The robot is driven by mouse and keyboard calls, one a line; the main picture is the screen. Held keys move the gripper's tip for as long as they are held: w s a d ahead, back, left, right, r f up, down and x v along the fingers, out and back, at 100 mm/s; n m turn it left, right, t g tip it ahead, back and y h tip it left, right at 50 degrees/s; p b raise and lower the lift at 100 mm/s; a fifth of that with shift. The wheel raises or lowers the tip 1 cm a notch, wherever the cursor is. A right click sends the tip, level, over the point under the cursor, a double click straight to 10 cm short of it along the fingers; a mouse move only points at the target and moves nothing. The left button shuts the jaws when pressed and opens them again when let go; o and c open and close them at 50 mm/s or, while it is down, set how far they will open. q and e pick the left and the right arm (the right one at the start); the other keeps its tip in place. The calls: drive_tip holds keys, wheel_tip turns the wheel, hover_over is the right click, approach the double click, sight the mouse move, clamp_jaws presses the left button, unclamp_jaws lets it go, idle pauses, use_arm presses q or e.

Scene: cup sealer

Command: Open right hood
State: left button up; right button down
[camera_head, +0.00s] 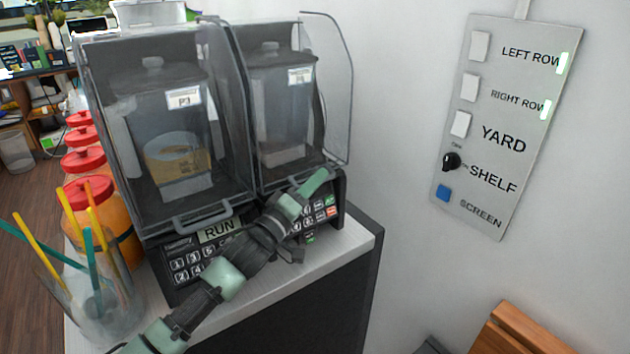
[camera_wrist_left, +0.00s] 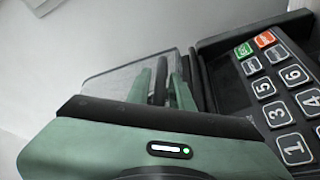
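The right hood (camera_head: 335,105) is a clear smoky cover over the right blender jar (camera_head: 282,100). It is down, with its lower front edge just above the right keypad. My left gripper (camera_head: 318,183) is at that lower front edge, in front of the keypad, and hides the hood's handle area. In the left wrist view, the two green fingers (camera_wrist_left: 162,85) stand a little apart beside the clear hood panel (camera_wrist_left: 115,85), with something dark between them. I cannot tell whether they grip it. My right gripper is out of view.
The left hood (camera_head: 150,120) is down beside it, with its handle (camera_head: 202,218) in front. A glass with straws (camera_head: 100,300) and red-lidded jars (camera_head: 85,190) stand at left. A switch panel (camera_head: 490,120) hangs on the right wall. A wooden piece (camera_head: 520,330) is at lower right.

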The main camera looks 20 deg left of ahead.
use_arm(q)
drive_tip(key=shift+c, duration=0.3)
clamp_jaws()
idle(1.1)
